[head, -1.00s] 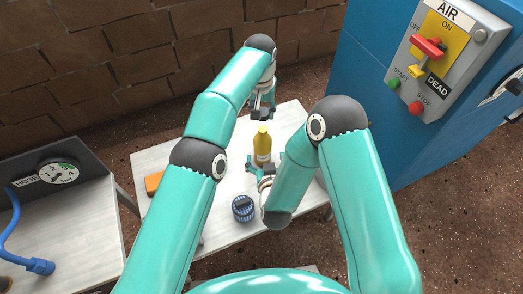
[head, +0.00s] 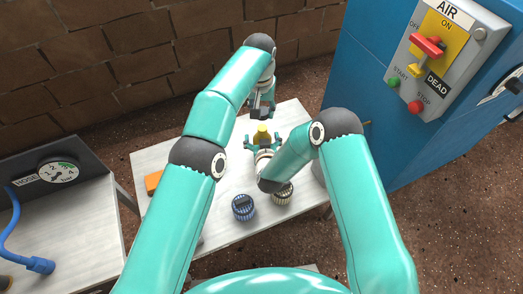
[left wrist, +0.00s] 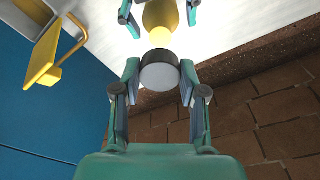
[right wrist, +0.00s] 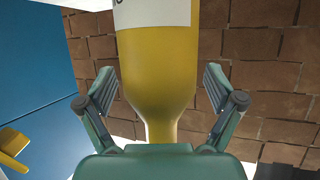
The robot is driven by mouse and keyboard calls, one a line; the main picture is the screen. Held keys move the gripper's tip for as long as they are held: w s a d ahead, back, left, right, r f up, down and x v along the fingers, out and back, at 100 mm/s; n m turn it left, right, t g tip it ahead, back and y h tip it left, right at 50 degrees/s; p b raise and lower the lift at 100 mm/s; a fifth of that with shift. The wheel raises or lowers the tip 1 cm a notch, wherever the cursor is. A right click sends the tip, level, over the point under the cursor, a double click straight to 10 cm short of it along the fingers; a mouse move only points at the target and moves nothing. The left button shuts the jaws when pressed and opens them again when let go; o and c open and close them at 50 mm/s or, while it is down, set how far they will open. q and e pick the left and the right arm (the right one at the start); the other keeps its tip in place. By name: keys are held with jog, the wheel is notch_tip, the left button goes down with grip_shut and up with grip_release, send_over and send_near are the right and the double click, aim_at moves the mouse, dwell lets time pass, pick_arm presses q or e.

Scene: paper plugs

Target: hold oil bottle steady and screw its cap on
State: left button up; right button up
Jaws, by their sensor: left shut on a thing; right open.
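The yellow oil bottle (head: 262,138) stands upright on the white table, mostly hidden behind my right gripper. My left gripper (left wrist: 160,72) is shut on a round cap with a pale face and dark rim (left wrist: 160,77). It holds the cap above the bottle; in the left wrist view the bottle's neck (left wrist: 160,40) lies just beyond the cap. A gap between cap and neck is hard to judge. My right gripper (head: 263,143) is open, its fingers on either side of the bottle. In the right wrist view the bottle (right wrist: 160,65) shows between the spread fingers, clear of both.
A blue basket (head: 243,214) with a dark thing in it and a beige basket (head: 281,195) stand at the table's near side. An orange object (head: 152,182) lies at the left edge. A blue cabinet (head: 375,110) stands to the right.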

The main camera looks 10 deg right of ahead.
grip_shut()
pick_arm(q)
send_over(262, 132)
jog(key=shift+s+f, duration=0.2)
jog(key=shift+f, duration=2.25)
jog(key=shift+f, duration=0.1)
jog(key=shift+f, duration=0.8)
jog(key=shift+f, duration=0.55)
